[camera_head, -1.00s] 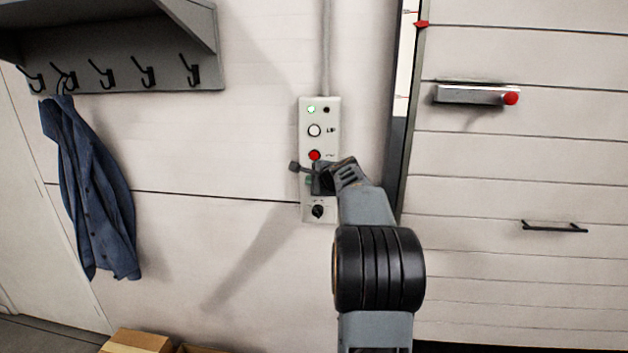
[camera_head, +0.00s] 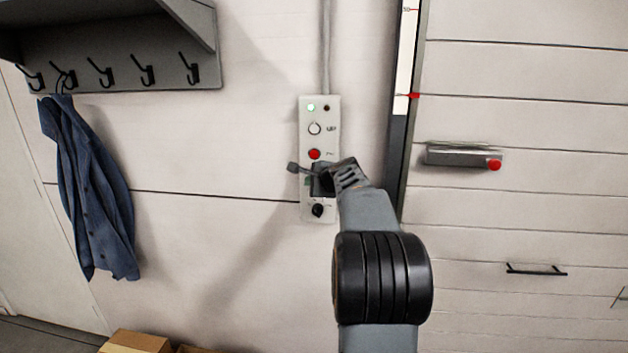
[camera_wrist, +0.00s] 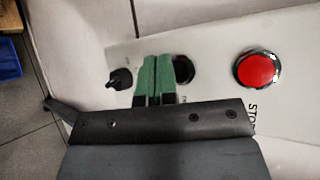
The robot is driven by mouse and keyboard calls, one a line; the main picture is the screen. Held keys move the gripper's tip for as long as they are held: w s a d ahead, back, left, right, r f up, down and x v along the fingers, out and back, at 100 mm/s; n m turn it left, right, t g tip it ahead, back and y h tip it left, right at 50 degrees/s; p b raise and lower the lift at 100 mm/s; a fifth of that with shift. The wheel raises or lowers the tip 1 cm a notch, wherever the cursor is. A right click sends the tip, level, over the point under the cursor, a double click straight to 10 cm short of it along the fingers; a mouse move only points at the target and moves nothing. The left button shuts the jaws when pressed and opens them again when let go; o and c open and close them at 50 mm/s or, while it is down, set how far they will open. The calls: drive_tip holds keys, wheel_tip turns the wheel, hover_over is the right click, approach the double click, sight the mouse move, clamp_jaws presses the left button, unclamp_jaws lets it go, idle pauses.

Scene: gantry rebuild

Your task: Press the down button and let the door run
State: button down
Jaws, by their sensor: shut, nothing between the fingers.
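The pale control box (camera_head: 333,118) is on the wall, with a white upper button (camera_head: 315,128), a red button (camera_head: 314,154) marked STOP in the wrist view (camera_wrist: 257,69), and a black rotary knob (camera_head: 317,210). My gripper (camera_wrist: 155,68) is shut and empty, its green fingertips at the panel between knob and red button. A dark round button (camera_wrist: 184,70), partly hidden by the fingers, shows there; I cannot tell whether they touch it. In the head view my gripper covers that spot. The sectional door (camera_head: 530,75) is at the right.
The door carries a grey box with a red knob (camera_head: 494,165) and a dark handle (camera_head: 536,270). A red pointer (camera_head: 413,96) sits on the scale by the door edge. A blue jacket (camera_head: 90,190) hangs left; a cardboard box (camera_head: 137,342) is below.

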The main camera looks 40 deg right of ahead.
drive_tip(key=shift+s+a+b, duration=1.2)
drive_tip(key=shift+s+a, duration=0.55)
drive_tip(key=shift+s, duration=0.05)
drive_tip(key=s+a+f+n+g+y, duration=0.1)
drive_tip(key=s+a+f+n+g, duration=0.25)
drive_tip(key=f+n, duration=0.2)
drive_tip(key=s+a+f+n+g+y, duration=0.1)
drive_tip(key=s+a+f+n+g, duration=0.1)
drive_tip(key=s+a+f+n, duration=0.3)
drive_tip(key=s+a+f+n+g, duration=0.1)
drive_tip(key=s+a+f+n, duration=0.1)
drive_tip(key=s+a+n, duration=0.2)
drive_tip(key=s+a+f+n+g, duration=0.1)
drive_tip(key=s+a+f+n, duration=0.2)
drive_tip(key=s+a, duration=0.3)
drive_tip(key=s+a+f+n+g+h, duration=0.1)
drive_tip(key=s+a+f+n+g, duration=0.1)
drive_tip(key=s+a+n, duration=0.3)
drive_tip(key=shift+a+f, duration=0.75)
drive_tip(key=shift+a, duration=0.25)
